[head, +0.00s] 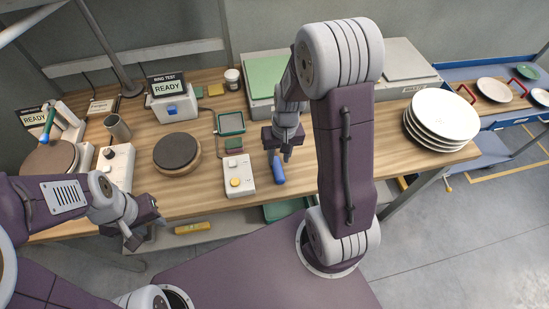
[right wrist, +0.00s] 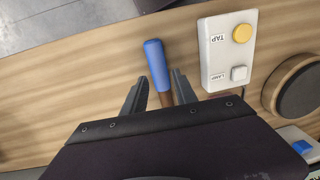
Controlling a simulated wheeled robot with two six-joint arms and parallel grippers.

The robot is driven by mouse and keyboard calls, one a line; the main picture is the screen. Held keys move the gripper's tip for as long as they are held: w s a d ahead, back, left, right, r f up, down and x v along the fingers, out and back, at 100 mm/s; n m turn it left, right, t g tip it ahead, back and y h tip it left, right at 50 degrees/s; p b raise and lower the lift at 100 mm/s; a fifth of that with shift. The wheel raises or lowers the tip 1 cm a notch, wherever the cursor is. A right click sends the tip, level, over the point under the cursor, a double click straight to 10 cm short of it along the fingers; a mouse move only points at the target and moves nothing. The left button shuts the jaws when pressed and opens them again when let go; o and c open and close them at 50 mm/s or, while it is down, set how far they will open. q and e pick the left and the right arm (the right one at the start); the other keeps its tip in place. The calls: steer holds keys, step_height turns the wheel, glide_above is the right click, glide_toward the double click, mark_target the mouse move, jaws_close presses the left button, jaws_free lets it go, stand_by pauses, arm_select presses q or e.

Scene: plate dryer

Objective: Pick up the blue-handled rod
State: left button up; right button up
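The blue-handled rod lies on the wooden bench, its handle (head: 278,170) toward the bench's front edge. In the right wrist view its blue handle (right wrist: 155,62) reaches out beyond the fingertips, and a short brown part lies between the fingers. My right gripper (head: 286,155) points down over the rod. In the right wrist view my right gripper (right wrist: 158,90) is open, one finger on each side of the rod, with a visible gap on the left. The rod's far end is hidden by the gripper body. My left gripper (head: 145,232) is open and empty near the bench's front left.
A white box with a yellow button (head: 238,176) stands close beside the rod. A round dark-topped disc (head: 177,152) is left of it. A stack of white plates (head: 441,120) stands at the right end. A teal-handled tool (head: 48,124) is at the far left.

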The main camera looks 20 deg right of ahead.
mark_target(277, 165)
steer(key=shift+a+f, duration=0.1)
steer(key=shift+f, duration=0.1)
step_height(277, 165, down, 5)
steer(key=shift+w+r, duration=0.15)
steer(key=shift+w+f, duration=0.1)
steer(key=shift+f, duration=0.25)
jaws_close()
steer(key=shift+r, duration=0.1)
